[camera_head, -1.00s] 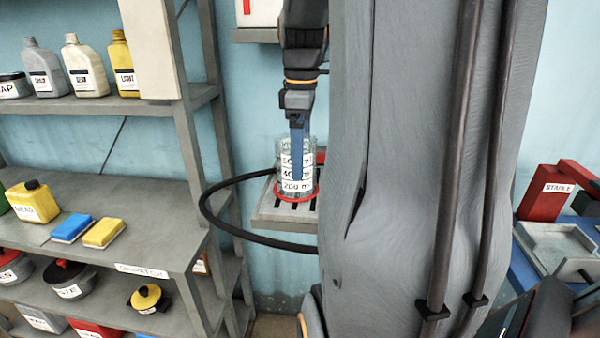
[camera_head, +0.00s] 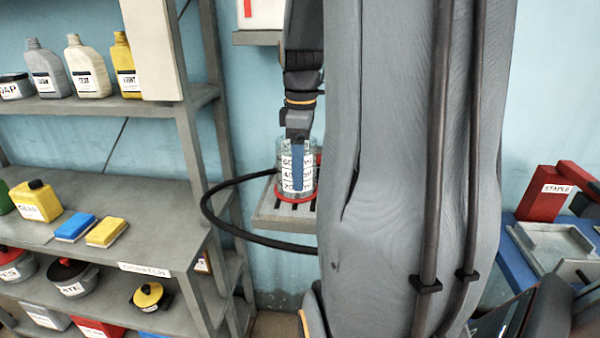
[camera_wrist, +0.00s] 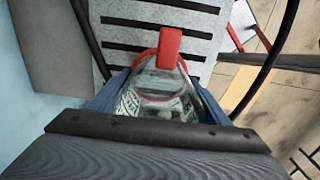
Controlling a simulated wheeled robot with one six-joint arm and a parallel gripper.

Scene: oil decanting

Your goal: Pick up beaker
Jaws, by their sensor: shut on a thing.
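The beaker (camera_head: 285,182) is clear, with white graduation labels and a red ring at its base. In the head view it is upright at the slotted grey drip tray (camera_head: 272,217); I cannot tell whether its base touches the tray. My gripper (camera_head: 297,185) comes down on it from above, with a blue finger across its near side. In the wrist view the beaker (camera_wrist: 158,92) lies between the two blue fingers (camera_wrist: 160,103), and a red part of it points over the tray slots. My gripper is shut on the beaker.
A black hose (camera_head: 222,222) loops around the tray's left side. A grey shelf unit (camera_head: 190,150) with bottles, pots and sponges stands at the left. A red stapler-labelled item (camera_head: 556,188) is on a blue surface at the right.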

